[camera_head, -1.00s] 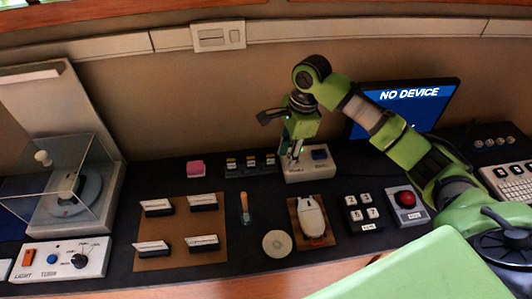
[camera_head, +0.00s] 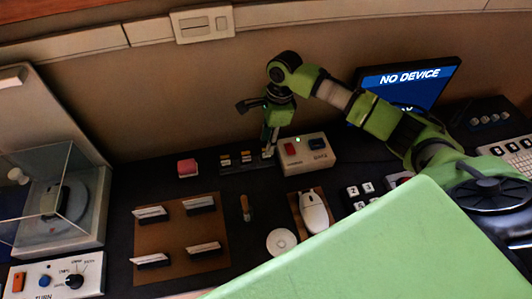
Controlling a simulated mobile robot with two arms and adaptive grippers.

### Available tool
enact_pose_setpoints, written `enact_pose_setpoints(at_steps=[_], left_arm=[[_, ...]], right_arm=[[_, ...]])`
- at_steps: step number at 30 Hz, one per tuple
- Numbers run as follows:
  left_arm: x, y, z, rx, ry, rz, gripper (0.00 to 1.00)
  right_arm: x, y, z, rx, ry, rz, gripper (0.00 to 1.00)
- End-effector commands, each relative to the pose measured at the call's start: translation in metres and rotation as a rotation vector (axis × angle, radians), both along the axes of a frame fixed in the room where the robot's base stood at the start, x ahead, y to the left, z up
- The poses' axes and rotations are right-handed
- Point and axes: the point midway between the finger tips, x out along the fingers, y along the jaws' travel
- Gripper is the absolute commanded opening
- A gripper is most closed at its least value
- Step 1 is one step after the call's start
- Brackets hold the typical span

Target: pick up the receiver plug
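I cannot single out the receiver plug for certain. A low dark rack (camera_head: 237,166) holds small light-topped pieces, which may be plugs. My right gripper (camera_head: 268,150) points down at the rack's right end and hides what is there. Its fingers are too small and dark to tell whether they are open or hold anything. Just right of it stands a white box (camera_head: 308,157) with a red part, a dark blue part and a lit green light. The monitor (camera_head: 408,85) behind reads "NO DEVICE". My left gripper is not in view.
A pink block (camera_head: 187,167) lies left of the rack. In front are a brown board (camera_head: 181,236) with label holders, a wooden-handled tool (camera_head: 245,208), a white mouse (camera_head: 314,213) and a round disc (camera_head: 281,241). A clear case (camera_head: 40,195) stands at left.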

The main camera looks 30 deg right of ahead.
Motion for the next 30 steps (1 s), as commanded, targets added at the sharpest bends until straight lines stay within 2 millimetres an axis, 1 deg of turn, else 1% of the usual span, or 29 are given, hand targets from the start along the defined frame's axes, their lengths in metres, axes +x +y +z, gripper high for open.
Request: enact_pose_setpoints(at_steps=[5, 7, 9, 12, 14, 21, 22, 23, 24, 25, 30], left_arm=[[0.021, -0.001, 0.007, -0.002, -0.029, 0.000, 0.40], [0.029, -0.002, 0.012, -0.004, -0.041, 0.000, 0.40], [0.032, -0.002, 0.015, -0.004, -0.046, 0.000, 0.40], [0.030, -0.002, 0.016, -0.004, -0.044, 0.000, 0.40], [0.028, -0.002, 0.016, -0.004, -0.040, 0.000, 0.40], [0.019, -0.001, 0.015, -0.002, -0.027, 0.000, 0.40], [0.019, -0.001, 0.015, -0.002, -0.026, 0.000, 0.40], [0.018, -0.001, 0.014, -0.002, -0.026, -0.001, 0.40], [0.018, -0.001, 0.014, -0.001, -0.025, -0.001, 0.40], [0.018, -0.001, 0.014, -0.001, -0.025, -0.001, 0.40], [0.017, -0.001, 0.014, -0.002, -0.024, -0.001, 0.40]], right_arm=[[0.001, 0.000, -0.014, 0.000, 0.003, -0.001, 0.31], [0.003, 0.000, -0.025, 0.000, 0.003, -0.002, 0.31], [0.004, 0.001, -0.036, 0.000, 0.003, -0.001, 0.31], [0.005, 0.003, -0.048, 0.000, 0.002, 0.000, 0.31], [0.005, 0.003, -0.052, 0.000, 0.000, -0.001, 0.31], [0.005, 0.003, -0.055, -0.001, -0.001, 0.001, 0.31], [0.005, 0.003, -0.055, -0.001, -0.001, 0.001, 0.25], [0.005, 0.003, -0.055, -0.001, -0.001, 0.001, 0.18], [0.005, 0.003, -0.055, -0.001, -0.001, 0.000, 0.07], [0.005, 0.003, -0.054, -0.001, -0.001, 0.000, 0.00], [0.005, 0.003, -0.054, 0.000, -0.001, 0.000, 0.00]])
